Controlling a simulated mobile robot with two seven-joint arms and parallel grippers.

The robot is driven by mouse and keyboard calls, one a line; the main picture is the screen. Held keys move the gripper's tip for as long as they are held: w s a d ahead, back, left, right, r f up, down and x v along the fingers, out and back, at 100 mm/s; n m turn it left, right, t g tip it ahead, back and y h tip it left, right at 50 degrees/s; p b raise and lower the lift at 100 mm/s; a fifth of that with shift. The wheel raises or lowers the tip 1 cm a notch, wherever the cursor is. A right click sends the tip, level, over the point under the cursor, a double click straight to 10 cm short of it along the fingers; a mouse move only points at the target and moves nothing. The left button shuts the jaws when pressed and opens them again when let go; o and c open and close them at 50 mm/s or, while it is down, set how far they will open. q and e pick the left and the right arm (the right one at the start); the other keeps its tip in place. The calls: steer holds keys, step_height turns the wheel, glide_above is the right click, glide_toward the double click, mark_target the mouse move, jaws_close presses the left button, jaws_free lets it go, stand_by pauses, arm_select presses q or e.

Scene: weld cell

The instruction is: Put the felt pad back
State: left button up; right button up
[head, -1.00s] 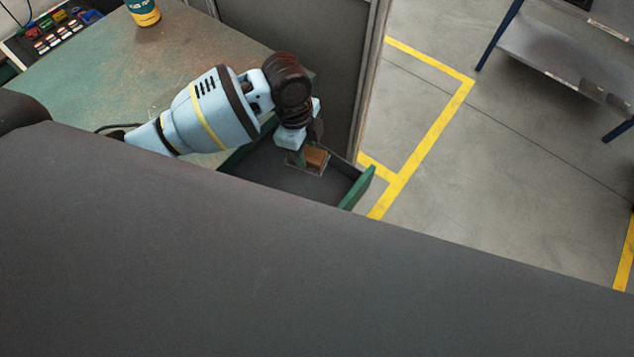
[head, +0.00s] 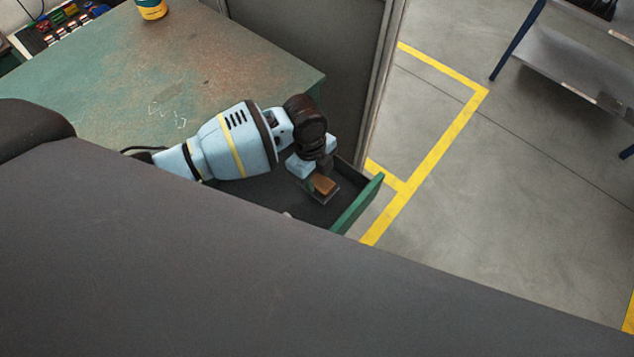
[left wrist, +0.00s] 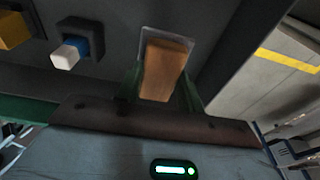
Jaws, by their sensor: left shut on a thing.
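The felt pad appears to be the brown block (head: 324,185) in the head view, over the floor of an open drawer (head: 357,205) with a green front. My left gripper (head: 318,183) points down into the drawer and is shut on the pad. In the left wrist view, its green fingers (left wrist: 163,88) stand on both sides of the pad (left wrist: 165,68). A thin pale-edged rectangle shows around and behind the pad. I cannot tell whether the pad touches the drawer floor. My right gripper is out of view.
The left wrist view also shows a blue and white piece (left wrist: 70,50) on a dark block and an orange block (left wrist: 12,30). The green workbench top (head: 190,75) lies above the drawer. A grey panel (head: 310,55) stands behind it. Yellow-lined floor lies to the right.

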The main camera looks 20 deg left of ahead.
mark_target(315, 177)
arm_select(q)
steer(key=shift+f+b, duration=0.3)
steer(key=shift+f, duration=1.65)
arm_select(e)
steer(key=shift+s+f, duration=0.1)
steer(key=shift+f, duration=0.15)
arm_select(q)
steer(key=shift+f, duration=0.2)
steer(key=o, duration=1.1)
steer(key=shift+r, duration=0.15)
steer(key=r, duration=0.3)
steer(key=a+r+p, duration=0.1)
steer(key=r, duration=0.6)
steer(key=shift+w+a+r+p, duration=0.2)
steer(key=shift+w+r+p, duration=0.1)
steer(key=shift+w, duration=0.05)
steer(key=shift+a+r, duration=0.15)
steer(key=shift+r, duration=0.55)
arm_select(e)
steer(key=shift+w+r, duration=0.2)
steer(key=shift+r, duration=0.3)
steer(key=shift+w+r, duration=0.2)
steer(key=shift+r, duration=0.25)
